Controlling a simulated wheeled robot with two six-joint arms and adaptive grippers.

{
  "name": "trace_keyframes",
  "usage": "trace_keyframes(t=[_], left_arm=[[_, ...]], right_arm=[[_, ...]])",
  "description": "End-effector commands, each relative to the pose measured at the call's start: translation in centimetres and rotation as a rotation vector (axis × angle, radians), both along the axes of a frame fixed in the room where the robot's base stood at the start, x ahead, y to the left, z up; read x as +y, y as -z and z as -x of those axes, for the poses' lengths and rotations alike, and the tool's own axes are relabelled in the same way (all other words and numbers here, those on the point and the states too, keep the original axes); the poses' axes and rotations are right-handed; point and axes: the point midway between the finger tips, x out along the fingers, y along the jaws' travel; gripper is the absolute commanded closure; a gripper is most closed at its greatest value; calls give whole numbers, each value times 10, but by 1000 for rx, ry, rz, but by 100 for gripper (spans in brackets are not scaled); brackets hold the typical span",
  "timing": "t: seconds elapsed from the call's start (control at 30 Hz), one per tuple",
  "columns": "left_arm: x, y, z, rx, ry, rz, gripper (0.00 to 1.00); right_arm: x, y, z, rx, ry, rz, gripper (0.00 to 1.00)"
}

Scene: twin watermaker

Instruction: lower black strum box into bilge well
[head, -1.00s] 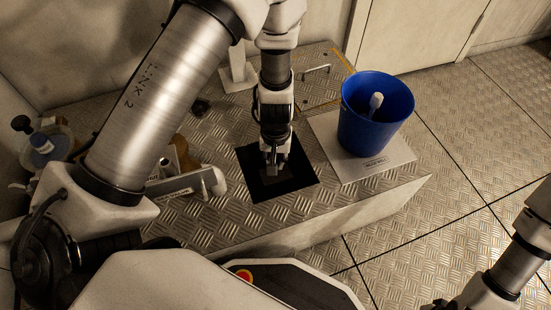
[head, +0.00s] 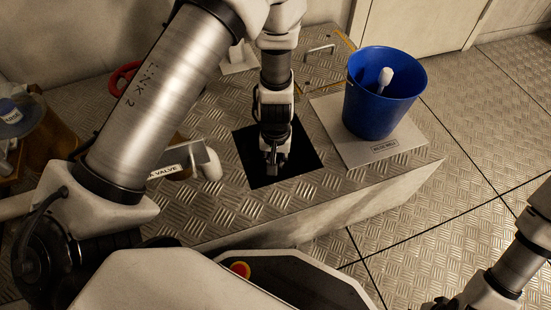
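The bilge well (head: 254,176) is a dark square opening in the chequer-plate platform. My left gripper (head: 271,168) points straight down at this opening, with its fingertips over or just inside it. The fingers look close together, but whether they hold something is hard to see. The black strum box cannot be made out against the dark well. My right arm enters at the lower right, and its gripper is outside the picture.
A blue bucket (head: 375,112) with a white-handled tool inside stands on a pale plate (head: 390,148) right of the well. A labelled valve (head: 180,170) and a red handwheel (head: 122,80) are on the left. A small handle (head: 320,50) lies behind.

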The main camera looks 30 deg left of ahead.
Motion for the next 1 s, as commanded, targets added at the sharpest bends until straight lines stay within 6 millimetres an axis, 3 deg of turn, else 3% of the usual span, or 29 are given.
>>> trace_keyframes(t=[0.87, 0.9, 1.0], left_arm=[[0, 17, 0, 0, 0, 0, 100], [0, 16, 0, 0, 0, 0, 73], [0, 16, 0, 0, 0, 0, 44]], right_arm=[[0, 16, 0, 1, 0, 0, 60], [0, 16, 0, 1, 0, 0, 60], [0, 15, 0, 1, 0, 0, 60]])
